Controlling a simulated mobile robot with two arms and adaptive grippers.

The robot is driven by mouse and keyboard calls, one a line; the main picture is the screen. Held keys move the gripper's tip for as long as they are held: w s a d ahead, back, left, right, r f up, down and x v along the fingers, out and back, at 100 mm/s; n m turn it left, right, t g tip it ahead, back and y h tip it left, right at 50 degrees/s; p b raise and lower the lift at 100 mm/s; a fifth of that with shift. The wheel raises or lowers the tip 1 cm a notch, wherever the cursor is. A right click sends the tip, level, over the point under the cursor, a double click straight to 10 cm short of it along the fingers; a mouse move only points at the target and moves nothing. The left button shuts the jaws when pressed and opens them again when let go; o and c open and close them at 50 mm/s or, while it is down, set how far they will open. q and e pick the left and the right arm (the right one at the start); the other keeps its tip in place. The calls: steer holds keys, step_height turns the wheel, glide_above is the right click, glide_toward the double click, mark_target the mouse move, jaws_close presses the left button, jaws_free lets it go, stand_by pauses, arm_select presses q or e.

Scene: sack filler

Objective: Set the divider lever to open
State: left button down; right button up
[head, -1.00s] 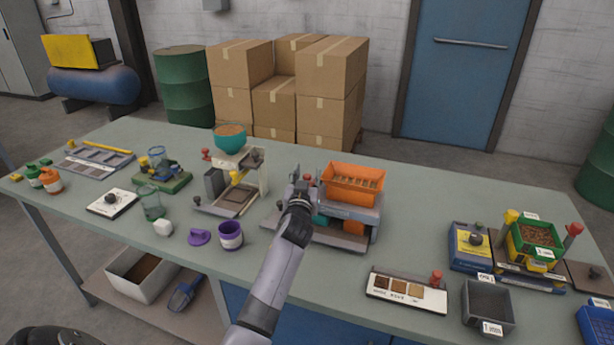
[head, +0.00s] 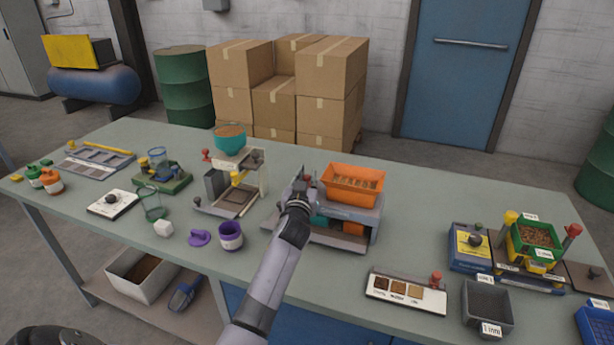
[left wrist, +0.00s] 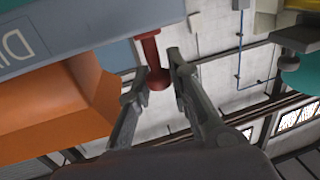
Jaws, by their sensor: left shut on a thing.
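The divider machine (head: 345,212) has a grey body and an orange tray (head: 353,184) on top. In the left wrist view, its blue-grey housing (left wrist: 90,22) carries a label that begins "Di". A red lever with a round knob (left wrist: 153,50) hangs from the housing there, between my fingers. My left gripper (left wrist: 155,78) is shut on this red lever near its knob. In the head view my left gripper (head: 301,187) is at the machine's left side and the lever is hidden behind it. The lever's marked positions cannot be read. My right gripper is not in view.
A filler stand with a teal bowl (head: 230,137) stands left of the machine. A purple cup (head: 230,236) is at front left. A sample card (head: 405,293) and grey bin (head: 487,308) are at front right. Bare table lies right of the machine.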

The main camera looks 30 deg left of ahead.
arm_select(q)
steer(key=shift+s+a+r+m+t+h+p, duration=0.15)
steer(key=shift+a+m+t+h+p, duration=0.15)
steer(key=shift+m+h+p, duration=0.5)
steer(key=shift+w+a+r+m+t+h+p, duration=0.15)
steer(key=shift+a+m+h+p, duration=0.25)
steer(key=shift+h+p, duration=0.65)
steer(key=shift+s+a+f+m+t+h+p, duration=0.15)
steer(key=shift+m+t+h+p, duration=0.1)
steer(key=shift+m+h+p, duration=0.25)
steer(key=shift+a+m+h, duration=0.2)
steer(key=shift+m+h, duration=0.2)
steer(key=shift+h, duration=0.25)
steer(key=shift+w+a+f+m+g+h+b, duration=0.1)
steer(key=shift+w+a+m+g+h+b, duration=0.2)
steer(key=shift+m+h+b, duration=1.05)
steer(key=shift+w+a+f+m+g+h+b, duration=0.1)
steer(key=shift+a+m+g+h+b, duration=0.2)
steer(key=shift+m+h+b, duration=1.05)
steer(key=shift+w+a+m+g+h+b, duration=0.3)
steer(key=shift+h+b, duration=0.55)
steer(key=shift+h, duration=1.15)
steer(key=shift+s+a, duration=0.1)
steer(key=shift+r, duration=0.1)
